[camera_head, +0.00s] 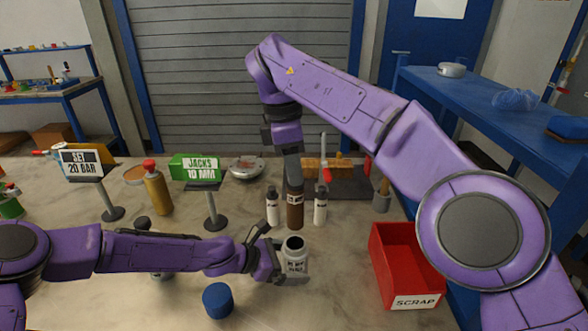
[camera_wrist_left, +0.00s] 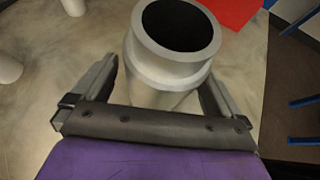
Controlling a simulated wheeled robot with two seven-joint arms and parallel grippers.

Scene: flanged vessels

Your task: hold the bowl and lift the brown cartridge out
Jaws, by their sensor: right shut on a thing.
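The white bowl (camera_head: 295,262), a jar-like flanged vessel with a printed label, stands upright on the table. In the left wrist view the bowl (camera_wrist_left: 165,75) shows a dark open mouth with no cartridge in it. My left gripper (camera_head: 275,256) is open, with one finger on each side of the bowl; it also shows in the left wrist view (camera_wrist_left: 160,100). The brown cartridge (camera_head: 295,212) is upright above the bowl's mouth and looks clear of it. My right gripper (camera_head: 293,178) is shut on its top; the fingertips are hard to make out.
A blue cap (camera_head: 218,300) lies in front. White bottles (camera_head: 272,208) (camera_head: 320,207) stand behind the bowl on both sides of the cartridge. A red scrap bin (camera_head: 405,270) is at right. Sign stands (camera_head: 210,205) and an orange bottle (camera_head: 157,190) are at left.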

